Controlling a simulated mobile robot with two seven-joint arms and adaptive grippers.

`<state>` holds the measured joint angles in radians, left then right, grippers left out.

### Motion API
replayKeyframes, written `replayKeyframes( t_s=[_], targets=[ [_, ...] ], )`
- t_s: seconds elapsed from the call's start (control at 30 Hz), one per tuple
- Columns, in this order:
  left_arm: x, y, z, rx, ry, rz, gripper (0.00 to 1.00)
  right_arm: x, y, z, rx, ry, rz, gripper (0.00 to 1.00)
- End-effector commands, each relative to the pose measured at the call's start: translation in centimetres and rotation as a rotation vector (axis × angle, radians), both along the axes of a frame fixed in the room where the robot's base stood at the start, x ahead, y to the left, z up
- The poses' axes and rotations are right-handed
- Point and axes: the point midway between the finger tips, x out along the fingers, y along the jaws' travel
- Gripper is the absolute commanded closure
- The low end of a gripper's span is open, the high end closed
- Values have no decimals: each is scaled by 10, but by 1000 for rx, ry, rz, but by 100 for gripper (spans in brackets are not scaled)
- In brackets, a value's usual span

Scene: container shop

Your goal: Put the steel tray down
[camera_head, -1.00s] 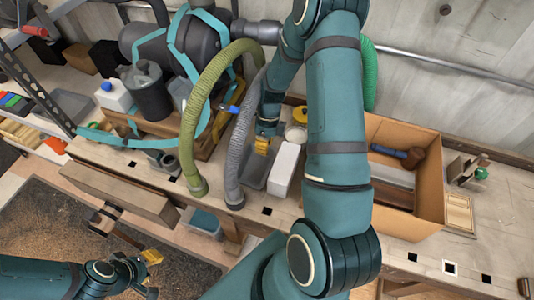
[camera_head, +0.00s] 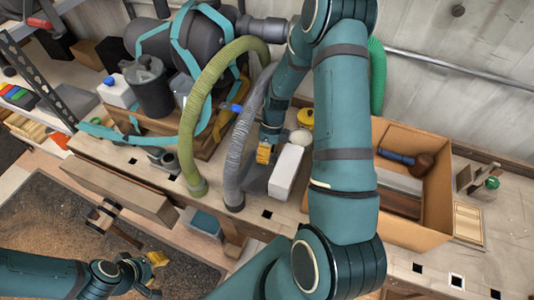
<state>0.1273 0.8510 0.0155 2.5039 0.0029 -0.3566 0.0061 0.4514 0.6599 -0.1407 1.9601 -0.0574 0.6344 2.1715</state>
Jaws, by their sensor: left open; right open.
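A grey tray (camera_head: 257,180), which looks like the steel tray, rests on the workbench between the grey hose and a white box. It is partly hidden by the hose and my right gripper. My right gripper (camera_head: 264,154), with yellow fingertips, points down just above or at the tray's far part; I cannot tell whether it touches it. It is open and holds nothing that I can see. My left gripper (camera_head: 154,261) is open and empty at the lower left, over the floor in front of the bench.
A white box (camera_head: 286,171) stands right of the tray. A green hose (camera_head: 190,130) and a grey hose (camera_head: 238,150) arch close on the left. A cardboard box (camera_head: 437,205) with tools sits to the right.

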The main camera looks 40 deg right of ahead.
Motion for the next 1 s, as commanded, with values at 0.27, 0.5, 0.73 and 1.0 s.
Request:
replayKeyframes(
  t_s=[0.27,0.5,0.73,1.0],
  targets=[
    [2,0,7,0,-4,3,66,5,-8,28,-2,-5,0,66],
    [4,1,13,2,-9,7,66,10,-18,62,-2,-3,0,66],
    [5,1,14,2,-11,8,66,11,-22,74,0,0,0,66],
    [5,1,14,2,-11,8,66,11,-22,74,0,0,0,66]
  ],
)
